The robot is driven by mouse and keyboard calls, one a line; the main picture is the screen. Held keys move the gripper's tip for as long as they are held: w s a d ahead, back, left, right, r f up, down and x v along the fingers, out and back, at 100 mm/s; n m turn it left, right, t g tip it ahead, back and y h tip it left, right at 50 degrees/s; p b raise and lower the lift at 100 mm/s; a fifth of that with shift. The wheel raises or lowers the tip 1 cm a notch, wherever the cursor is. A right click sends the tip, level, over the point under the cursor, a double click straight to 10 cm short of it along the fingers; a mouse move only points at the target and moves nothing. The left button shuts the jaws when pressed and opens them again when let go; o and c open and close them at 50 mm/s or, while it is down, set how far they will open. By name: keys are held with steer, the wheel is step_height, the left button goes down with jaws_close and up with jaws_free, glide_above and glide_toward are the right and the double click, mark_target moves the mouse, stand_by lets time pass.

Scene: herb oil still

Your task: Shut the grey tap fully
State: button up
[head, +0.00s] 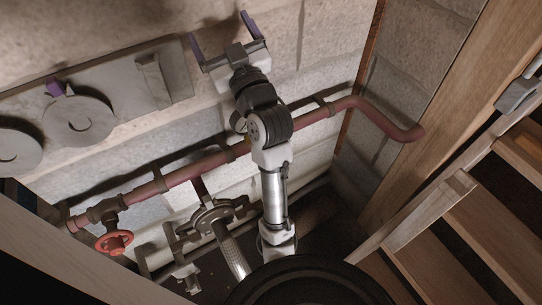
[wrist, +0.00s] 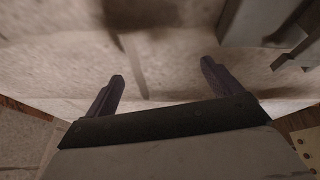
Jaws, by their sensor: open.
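My gripper (head: 222,36) is open and empty in front of the pale block wall, at the upper middle of the head view. Its two dark purple fingers stand wide apart in the wrist view (wrist: 164,74), with only wall between them. A grey round fitting (head: 213,214) with grey handle-like parts sits below the red pipe, well below my gripper. I cannot tell for sure whether it is the grey tap or how far it is turned.
A grey wall panel (head: 120,88) with round discs is left of my gripper; its edge (wrist: 262,22) shows in the wrist view. A dark red pipe (head: 190,171) crosses the wall. A red handwheel (head: 114,242) is lower left. Wooden steps (head: 490,215) fill the right.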

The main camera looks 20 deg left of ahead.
steer(key=w+d+f+g+h, duration=0.2)
steer(key=d+f, duration=0.3)
steer(key=f, duration=0.4)
steer(key=w+d+f+g+h, duration=0.25)
steer(key=d+f, duration=0.25)
steer(key=f, duration=0.5)
steer(key=s+d+f+n+g+b, duration=0.1)
steer(key=s+d+f+g, duration=0.25)
steer(key=d+f, duration=0.25)
steer(key=s+d+f+n+g, duration=0.1)
steer(key=s+d+f+g, duration=0.1)
steer(key=s+d+f, duration=0.35)
steer(key=x, duration=0.4)
steer(key=p+x, duration=0.1)
steer(key=x, duration=0.4)
steer(key=f+p+x, duration=0.1)
steer(key=x, duration=0.4)
steer(key=shift+w+d, duration=0.25)
steer(key=shift+w, duration=0.1)
